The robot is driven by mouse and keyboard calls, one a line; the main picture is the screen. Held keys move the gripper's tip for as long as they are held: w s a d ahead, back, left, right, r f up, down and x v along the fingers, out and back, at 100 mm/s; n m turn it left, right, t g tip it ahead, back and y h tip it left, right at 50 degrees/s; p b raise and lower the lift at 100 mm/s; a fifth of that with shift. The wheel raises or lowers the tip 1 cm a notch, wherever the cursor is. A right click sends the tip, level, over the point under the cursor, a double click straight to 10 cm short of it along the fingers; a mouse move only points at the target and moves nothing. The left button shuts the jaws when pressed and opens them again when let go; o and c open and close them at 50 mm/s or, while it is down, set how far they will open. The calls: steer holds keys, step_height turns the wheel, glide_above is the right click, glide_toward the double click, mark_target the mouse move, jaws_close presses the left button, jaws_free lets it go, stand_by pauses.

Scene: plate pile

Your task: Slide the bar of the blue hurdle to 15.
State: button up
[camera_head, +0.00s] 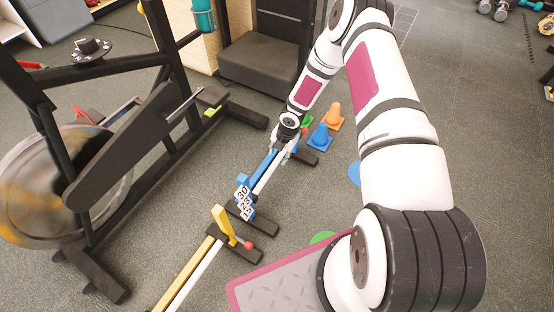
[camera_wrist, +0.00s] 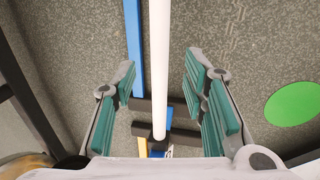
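The blue hurdle (camera_head: 243,190) stands on black feet, with a number plate on its near post; 30 and 15 seem readable, but the other marks are too small. Its white bar (camera_head: 265,176) runs away from that post, beside a blue rail (camera_head: 262,164). My gripper (camera_head: 284,150) is over the far part of the bar in the head view. In the wrist view my gripper (camera_wrist: 165,95) is open, its teal-padded fingers on either side of the white bar (camera_wrist: 160,60), with gaps showing on both sides. Which mark the bar sits at cannot be told.
A yellow hurdle (camera_head: 221,222) with a red knob stands nearer. An exercise bike (camera_head: 120,150) fills the left.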

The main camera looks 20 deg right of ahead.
steer(key=r, duration=0.4)
steer(key=s+r, duration=0.1)
steer(key=shift+d+r, duration=0.3)
steer(key=shift+r, duration=0.1)
